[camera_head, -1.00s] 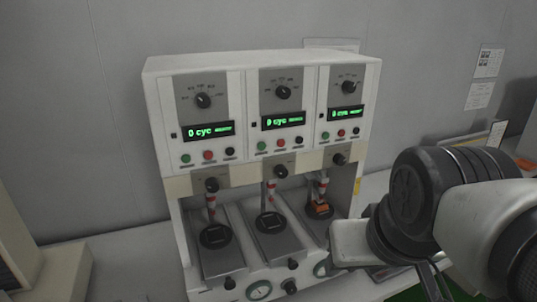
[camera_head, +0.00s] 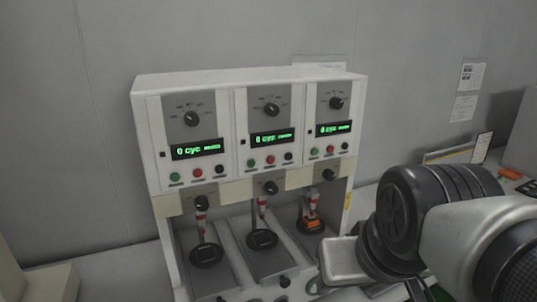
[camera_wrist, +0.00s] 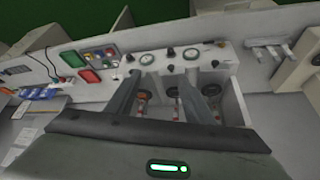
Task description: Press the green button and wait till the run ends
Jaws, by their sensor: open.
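A white test machine (camera_head: 245,78) with three stations stands against the wall in the head view. Each station has a dial, a lit display reading "0 cyc", and a row of green, red and black buttons. The green buttons are on the left station (camera_head: 174,177), middle station (camera_head: 251,163) and right station (camera_head: 314,152). An orange piece (camera_head: 310,225) sits on the right station's round platform; the other two platforms look empty. My gripper (camera_wrist: 163,78) is open and empty in the wrist view, its fingers above the machine. In the head view its fingertips are hidden.
In the wrist view, a panel with red and green parts (camera_wrist: 90,62) stands left of the machine, with papers (camera_wrist: 30,125) nearby. A grey-white fixture (camera_wrist: 268,48) is on the right. The plain wall (camera_head: 60,130) shows behind the machine.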

